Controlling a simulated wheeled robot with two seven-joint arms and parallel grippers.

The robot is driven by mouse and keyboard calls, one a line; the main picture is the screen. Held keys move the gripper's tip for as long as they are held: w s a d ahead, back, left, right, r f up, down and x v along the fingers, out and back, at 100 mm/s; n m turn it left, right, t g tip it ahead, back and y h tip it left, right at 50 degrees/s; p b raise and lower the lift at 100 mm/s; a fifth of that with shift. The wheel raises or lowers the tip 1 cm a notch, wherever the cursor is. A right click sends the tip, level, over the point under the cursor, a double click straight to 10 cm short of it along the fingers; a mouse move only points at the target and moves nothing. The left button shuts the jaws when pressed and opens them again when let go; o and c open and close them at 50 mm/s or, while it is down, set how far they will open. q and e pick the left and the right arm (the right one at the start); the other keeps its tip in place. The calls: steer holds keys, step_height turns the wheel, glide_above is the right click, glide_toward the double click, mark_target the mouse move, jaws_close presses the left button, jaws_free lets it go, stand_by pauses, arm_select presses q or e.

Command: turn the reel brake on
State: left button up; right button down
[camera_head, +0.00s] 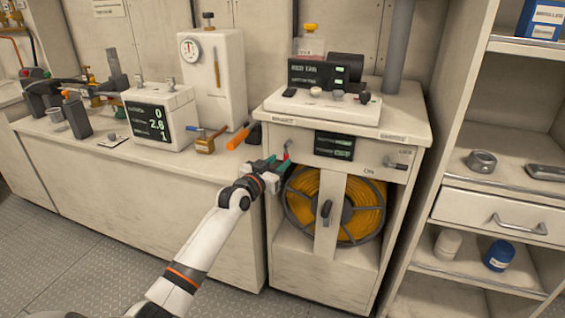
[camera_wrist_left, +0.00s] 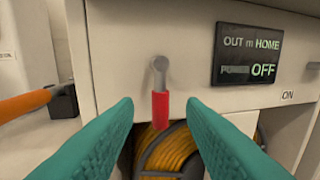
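A lever with a red grip (camera_wrist_left: 161,110) hangs straight down from a grey pivot on the cabinet's front panel, in the left wrist view. In the head view its red tip (camera_head: 287,154) shows just above my left gripper (camera_head: 277,166). My left gripper's teal fingers (camera_wrist_left: 162,135) are spread, one on each side of the red grip, with visible gaps. A second, grey lever (camera_head: 396,164) sits at the panel's right, near the word ON. The reel (camera_head: 364,205) of yellow hose or cable is below the panel. My right gripper is not in view.
A dark display (camera_head: 334,146) on the panel reads OUT m HOME and POWER OFF in the wrist view. An orange handle (camera_head: 238,138) lies on the counter left of the cabinet. Shelves (camera_head: 500,190) stand close at the right.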

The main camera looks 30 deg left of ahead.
mark_target(288, 153)
arm_select(q)
steer(key=shift+w, duration=1.3)
steer(key=shift+c, duration=0.4)
jaws_close()
